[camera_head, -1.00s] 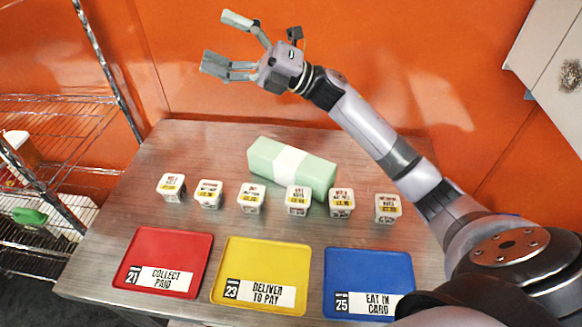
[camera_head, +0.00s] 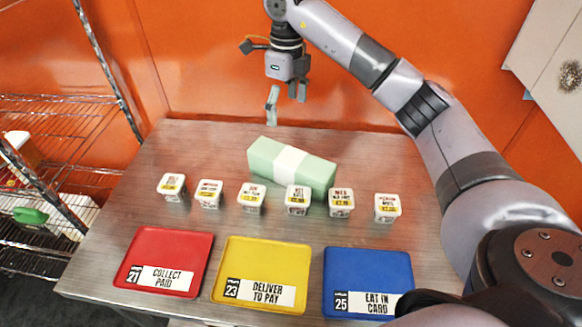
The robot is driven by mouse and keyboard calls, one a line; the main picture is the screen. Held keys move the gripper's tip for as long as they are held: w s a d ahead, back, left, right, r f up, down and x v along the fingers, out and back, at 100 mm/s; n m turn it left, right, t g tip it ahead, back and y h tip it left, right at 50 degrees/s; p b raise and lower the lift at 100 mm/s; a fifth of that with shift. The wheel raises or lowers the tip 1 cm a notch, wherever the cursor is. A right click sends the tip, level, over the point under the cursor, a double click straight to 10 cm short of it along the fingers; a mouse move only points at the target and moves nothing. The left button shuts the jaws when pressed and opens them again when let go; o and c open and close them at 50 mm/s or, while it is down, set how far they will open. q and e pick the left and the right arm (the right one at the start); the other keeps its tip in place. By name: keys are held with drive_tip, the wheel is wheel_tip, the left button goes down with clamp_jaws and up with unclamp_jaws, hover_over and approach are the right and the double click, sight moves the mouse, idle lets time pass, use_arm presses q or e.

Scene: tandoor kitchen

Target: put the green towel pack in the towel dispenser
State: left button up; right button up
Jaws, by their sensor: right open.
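The green towel pack (camera_head: 318,172), a pale green block with a white band around its middle, lies on the metal table behind the row of small tubs. My right gripper (camera_head: 284,108) is above and behind the pack, fingers pointing down, open and empty. It is apart from the pack. My left gripper is not in view. I cannot make out a towel dispenser in this view.
Several small white labelled tubs (camera_head: 251,198) stand in a row just in front of the pack. Red (camera_head: 190,245), yellow (camera_head: 235,250) and blue (camera_head: 370,262) trays lie at the table's (camera_head: 130,215) front. A wire rack (camera_head: 60,140) stands left. An orange wall (camera_head: 210,60) is behind.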

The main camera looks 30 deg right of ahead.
sight(291, 157)
drive_tip(key=f+p, duration=0.1)
drive_tip(key=f, duration=0.3)
drive_tip(key=f+p, duration=0.1)
drive_tip(key=f, duration=0.3)
drive_tip(key=f+p, duration=0.1)
drive_tip(key=f, duration=0.3)
drive_tip(key=shift+s+d, duration=0.1)
drive_tip(key=shift+d, duration=0.25)
drive_tip(key=f+p, duration=0.2)
drive_tip(key=f, duration=0.1)
drive_tip(key=f+p, duration=0.1)
drive_tip(key=shift+s+d+f, duration=0.15)
drive_tip(key=shift+s+f, duration=0.15)
drive_tip(key=shift+s, duration=0.1)
drive_tip(key=shift+w+f, duration=0.1)
drive_tip(key=shift+f, duration=0.2)
drive_tip(key=shift+c, duration=0.3)
drive_tip(key=c, duration=1.6)
drive_tip(key=shift+o, duration=0.2)
drive_tip(key=shift+r, duration=0.1)
